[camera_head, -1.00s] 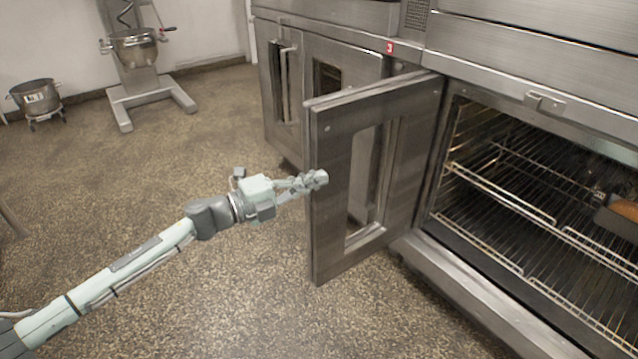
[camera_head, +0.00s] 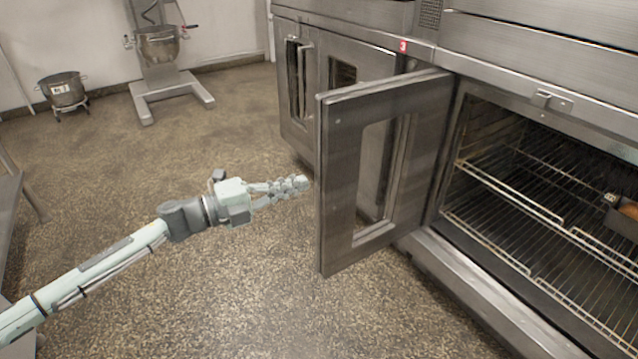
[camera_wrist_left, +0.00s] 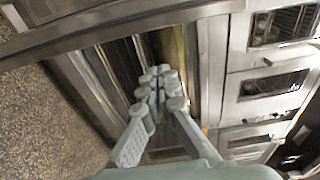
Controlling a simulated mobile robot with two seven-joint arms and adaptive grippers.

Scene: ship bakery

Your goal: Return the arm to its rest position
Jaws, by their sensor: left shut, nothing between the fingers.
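My left arm comes in from the lower left of the head view. Its gripper (camera_head: 292,186) is shut and empty, above the floor just left of the open oven door's free edge, apart from it in the picture. In the wrist view the shut fingers (camera_wrist_left: 160,90) show in the middle, with steel oven parts behind them. The oven door (camera_head: 338,180) is swung open with a window in it. My right gripper is not in view.
The open oven (camera_head: 540,185) at the right has wire racks and a dark pan (camera_head: 622,220) holding something brown. A mixer (camera_head: 160,60) and a pot (camera_head: 63,90) stand at the back. A table edge (camera_head: 10,200) is at far left. The speckled floor between is clear.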

